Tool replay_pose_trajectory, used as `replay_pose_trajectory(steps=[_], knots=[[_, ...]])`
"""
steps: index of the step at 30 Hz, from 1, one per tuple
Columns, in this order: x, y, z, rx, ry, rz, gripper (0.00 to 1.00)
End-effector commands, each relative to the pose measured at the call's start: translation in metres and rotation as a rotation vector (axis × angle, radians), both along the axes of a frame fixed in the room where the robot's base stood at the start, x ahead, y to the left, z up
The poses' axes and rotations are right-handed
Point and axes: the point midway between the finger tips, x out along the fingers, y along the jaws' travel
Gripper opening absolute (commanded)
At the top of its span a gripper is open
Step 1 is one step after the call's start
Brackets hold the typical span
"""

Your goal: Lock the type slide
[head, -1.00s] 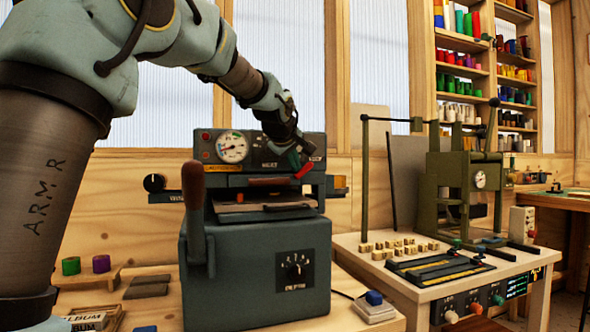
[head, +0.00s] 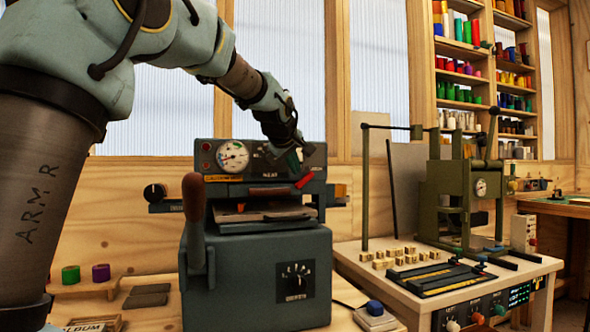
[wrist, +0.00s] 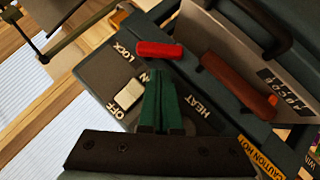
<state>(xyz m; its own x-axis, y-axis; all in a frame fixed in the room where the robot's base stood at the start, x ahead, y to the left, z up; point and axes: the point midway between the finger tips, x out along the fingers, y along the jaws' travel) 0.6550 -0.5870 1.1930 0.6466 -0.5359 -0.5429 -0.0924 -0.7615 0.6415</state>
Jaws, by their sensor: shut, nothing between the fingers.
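A dark blue-grey foil press (head: 255,265) stands on the bench, with a sloping control panel on top. A red lever (head: 304,180) sits at the panel's right end; in the wrist view the red lever (wrist: 160,49) lies beside the word LOCK. A brown-red handle (wrist: 238,85) is fixed to a grey plate (wrist: 212,35) beside it, probably the type slide. My gripper (head: 297,158) is over the panel's right part. Its green fingers (wrist: 158,75) are together and empty, their tips close to the lever with a small apparent gap. Contact cannot be told.
A white switch (wrist: 128,95) near OFF lies left of my fingers, and HEAT is printed to the right. The press has a long side lever (head: 194,220) and a gauge (head: 232,156). A side table (head: 395,275) holds several small blocks and a green press (head: 465,190).

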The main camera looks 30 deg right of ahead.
Motion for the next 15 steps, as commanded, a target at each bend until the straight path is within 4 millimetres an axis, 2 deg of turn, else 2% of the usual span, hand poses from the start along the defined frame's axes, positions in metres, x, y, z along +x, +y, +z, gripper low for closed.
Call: replay_pose_trajectory(steps=[9,15], knots=[[-0.040,0.033,0.033,-0.002,-0.003,0.000,0.00],[-0.058,0.048,0.048,-0.002,-0.002,0.000,0.00]])
